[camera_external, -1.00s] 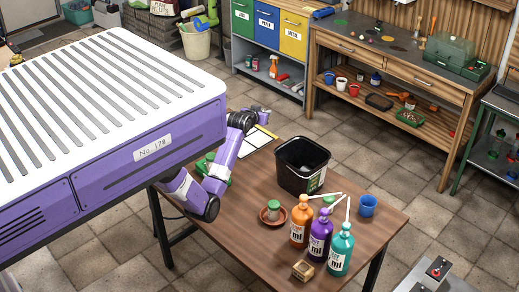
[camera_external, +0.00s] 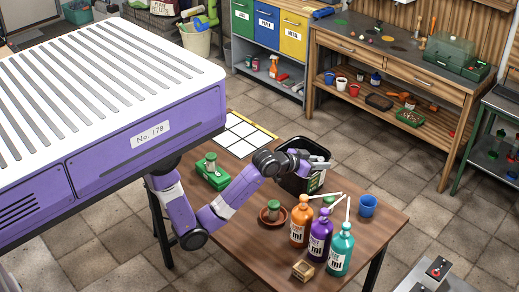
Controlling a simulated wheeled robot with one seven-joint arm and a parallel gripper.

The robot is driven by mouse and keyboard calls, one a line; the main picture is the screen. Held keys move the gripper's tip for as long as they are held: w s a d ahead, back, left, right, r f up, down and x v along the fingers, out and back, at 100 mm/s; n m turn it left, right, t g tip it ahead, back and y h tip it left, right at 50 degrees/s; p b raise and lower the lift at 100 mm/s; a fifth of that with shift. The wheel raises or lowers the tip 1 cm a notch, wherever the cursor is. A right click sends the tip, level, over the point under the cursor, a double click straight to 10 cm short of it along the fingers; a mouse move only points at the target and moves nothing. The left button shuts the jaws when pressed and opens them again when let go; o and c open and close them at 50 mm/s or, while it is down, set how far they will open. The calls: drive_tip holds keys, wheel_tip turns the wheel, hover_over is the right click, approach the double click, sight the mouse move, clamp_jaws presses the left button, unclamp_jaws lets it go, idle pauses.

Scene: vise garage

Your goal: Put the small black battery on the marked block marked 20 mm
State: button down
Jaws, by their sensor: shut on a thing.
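My gripper (camera_external: 322,164) is over the black bin (camera_external: 298,187) on the brown table. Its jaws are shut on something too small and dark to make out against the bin. I cannot pick out the small black battery anywhere else. A small tan wooden block (camera_external: 303,271) sits at the table's front edge, left of the teal bottle. No 20 mm mark is readable on it, so I cannot tell whether it is the marked block.
Orange (camera_external: 301,224), purple (camera_external: 320,238) and teal (camera_external: 341,252) pump bottles stand front right, with a blue cup (camera_external: 368,205) behind. A green-lidded jar (camera_external: 274,210) stands on a red-brown saucer.

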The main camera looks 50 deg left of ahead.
drive_tip(key=s+d+r+m+g+h+p, duration=0.2)
drive_tip(key=s+d+r+m+h, duration=0.15)
drive_tip(key=s+d, duration=1.05)
drive_tip(key=m+g+h+p, duration=0.1)
drive_tip(key=m+h, duration=0.1)
hover_over(304, 267)
wheel_tip(304, 267, down, 21)
drive_tip(key=shift+r, duration=0.2)
drive_tip(key=shift+f, duration=0.15)
drive_tip(key=c, duration=1.2)
unclamp_jaws()
